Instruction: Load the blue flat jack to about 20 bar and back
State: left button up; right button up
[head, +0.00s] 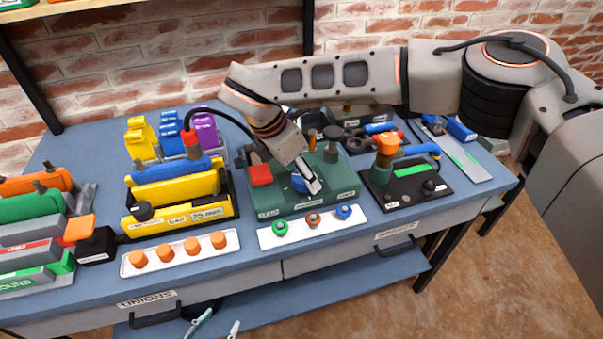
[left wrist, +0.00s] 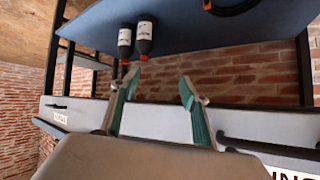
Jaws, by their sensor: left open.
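My left gripper (head: 217,326) shows only its fingertips at the bottom edge of the head view, below the bench front. In the left wrist view (left wrist: 162,78) its green-grey fingers are apart with nothing between them. My right gripper (head: 313,182) is over a green block (head: 268,198), close beside a blue part on it; whether it touches or grips it, I cannot tell. A blue bar (head: 178,171) lies in the yellow rack (head: 180,214). Which blue piece is the flat jack, I cannot tell.
A white tray (head: 267,237) holds green, orange and blue fittings; another (head: 132,267) holds orange ones. Grey, green and orange blocks (head: 32,252) stand at left. A drawer handle (head: 155,318) juts out near my left gripper. Bottles (left wrist: 144,38) appear upside down in the wrist view.

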jog(key=v, duration=0.6)
jog(key=shift+r, duration=0.2)
jog(key=shift+s+a+f, duration=0.1)
jog(key=shift+s, duration=0.15)
dwell(0.4)
